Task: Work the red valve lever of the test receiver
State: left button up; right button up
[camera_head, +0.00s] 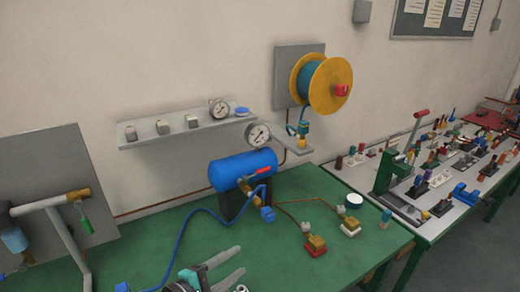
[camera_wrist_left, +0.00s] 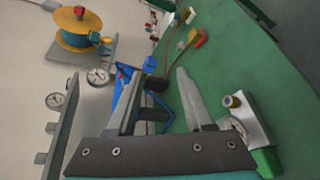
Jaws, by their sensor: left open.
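The test receiver, a blue cylindrical tank (camera_head: 228,170), lies on a dark stand on the green bench at the wall. A red valve lever (camera_head: 262,171) shows at its right end, beside brass fittings. My left gripper (camera_head: 240,261) is at the front of the bench, open and empty, well apart from the lever. In the left wrist view the open fingers (camera_wrist_left: 158,74) point towards the tank (camera_wrist_left: 124,92), which is partly hidden behind one finger. The lever is too small there to make out surely. My right gripper is not in view.
A blue hose (camera_head: 195,213) runs from the tank's fitting across the green bench (camera_head: 330,262). Brass fittings on red and white blocks (camera_head: 316,245) stand to the right. A shelf with gauges (camera_head: 180,131) and a yellow hose reel (camera_head: 322,82) are on the wall above.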

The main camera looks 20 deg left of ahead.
aim_at(258, 173)
jog(key=i+j, duration=0.25)
jog(key=i, duration=0.2)
jog(key=i+j, duration=0.25)
jog(key=i, duration=0.15)
